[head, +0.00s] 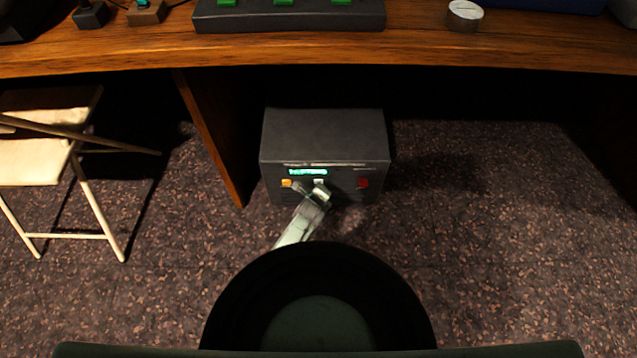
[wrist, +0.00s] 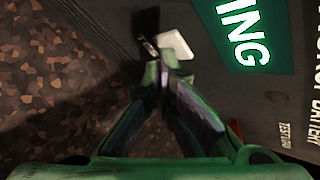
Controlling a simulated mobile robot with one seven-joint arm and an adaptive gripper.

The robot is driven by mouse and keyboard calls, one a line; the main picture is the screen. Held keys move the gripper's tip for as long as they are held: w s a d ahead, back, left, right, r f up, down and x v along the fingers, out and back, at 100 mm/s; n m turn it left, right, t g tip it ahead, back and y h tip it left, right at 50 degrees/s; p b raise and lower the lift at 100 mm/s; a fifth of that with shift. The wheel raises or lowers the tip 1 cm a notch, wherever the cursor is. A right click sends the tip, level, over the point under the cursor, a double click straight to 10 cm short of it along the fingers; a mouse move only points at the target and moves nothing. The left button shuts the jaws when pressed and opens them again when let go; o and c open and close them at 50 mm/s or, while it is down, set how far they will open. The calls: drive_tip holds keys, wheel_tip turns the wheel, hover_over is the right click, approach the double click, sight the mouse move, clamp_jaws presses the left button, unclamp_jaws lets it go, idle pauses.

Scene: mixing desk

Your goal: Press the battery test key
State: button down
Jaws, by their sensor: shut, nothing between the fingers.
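A dark grey box (head: 325,135) stands on the floor under the desk. Its front has a lit green display (head: 308,172), an orange key (head: 286,183), a white key (head: 319,182) and a red key (head: 363,183). My gripper (head: 322,191) is shut and empty, with its tips at the white key. In the wrist view, my gripper tips (wrist: 163,72) lie right beside the white key (wrist: 177,45); I cannot tell whether they touch it. The green display (wrist: 245,30) shows letters ending in "ING". Printed lettering including "BATTERY" is partly cut off; no key's label is fully readable.
A folding chair (head: 60,160) is at the far left. The speckled floor (head: 490,230) to the right is clear.

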drive_tip(key=shift+s, duration=0.15)
drive_tip(key=shift+s+p, duration=0.5)
drive_tip(key=shift+s, duration=0.15)
